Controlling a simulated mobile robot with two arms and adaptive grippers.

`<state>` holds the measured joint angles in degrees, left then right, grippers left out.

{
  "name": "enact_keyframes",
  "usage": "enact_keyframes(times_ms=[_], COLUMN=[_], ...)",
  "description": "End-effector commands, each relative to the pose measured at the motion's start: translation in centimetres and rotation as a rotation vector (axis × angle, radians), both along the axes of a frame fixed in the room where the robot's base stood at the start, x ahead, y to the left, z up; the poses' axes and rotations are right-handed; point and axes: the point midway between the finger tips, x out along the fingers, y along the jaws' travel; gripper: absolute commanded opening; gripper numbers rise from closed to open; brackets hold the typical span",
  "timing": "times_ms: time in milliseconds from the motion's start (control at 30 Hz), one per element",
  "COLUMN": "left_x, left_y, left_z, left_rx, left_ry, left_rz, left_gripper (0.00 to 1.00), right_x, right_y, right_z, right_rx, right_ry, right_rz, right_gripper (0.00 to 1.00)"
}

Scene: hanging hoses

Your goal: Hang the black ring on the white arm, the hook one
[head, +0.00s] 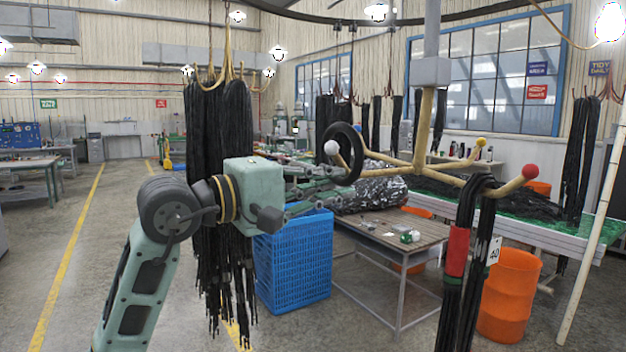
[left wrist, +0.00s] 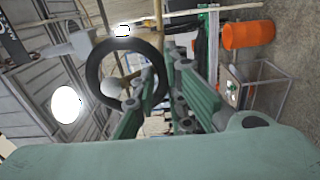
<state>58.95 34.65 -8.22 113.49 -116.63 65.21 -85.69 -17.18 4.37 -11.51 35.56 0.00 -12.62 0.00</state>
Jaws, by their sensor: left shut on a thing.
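The black ring (head: 356,140) is upright at the left end of a hanging wooden rack (head: 422,130) with ball-tipped arms. My left gripper (head: 338,180) is shut on the ring's lower part. The white-tipped arm (head: 331,147) points left, and its ball lines up with the ring's opening. In the left wrist view the white ball (left wrist: 110,88) shows inside the outline of the ring (left wrist: 93,72). I cannot tell how far the arm passes through the ring. My right gripper is not in view.
Black hoses (head: 465,235) hang on the red-tipped arm (head: 530,172); a yellow-tipped arm (head: 480,142) points back right. A hose bundle (head: 215,130) hangs behind my left arm. A blue crate (head: 295,265), a low table (head: 390,235) and an orange bin (head: 510,295) stand below.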

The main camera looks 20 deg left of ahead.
Motion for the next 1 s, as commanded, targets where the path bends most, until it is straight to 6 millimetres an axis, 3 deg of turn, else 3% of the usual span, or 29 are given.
enact_keyframes(times_ms=[500,700,1000], left_x=[1.7,1.9,2.1], left_y=[-1.7,-1.8,-1.9], left_z=[-3.6,-4.9,-5.7], left_rx=[0.001,0.001,0.001], left_ry=[0.005,0.004,0.004], left_rz=[-0.009,-0.007,-0.005], left_gripper=[0.0,0.0,0.0], right_x=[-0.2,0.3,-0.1], right_y=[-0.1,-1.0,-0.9], right_z=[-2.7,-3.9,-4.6], right_rx=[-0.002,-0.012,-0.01], right_ry=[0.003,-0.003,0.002], right_rz=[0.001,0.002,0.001], right_gripper=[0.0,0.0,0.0])
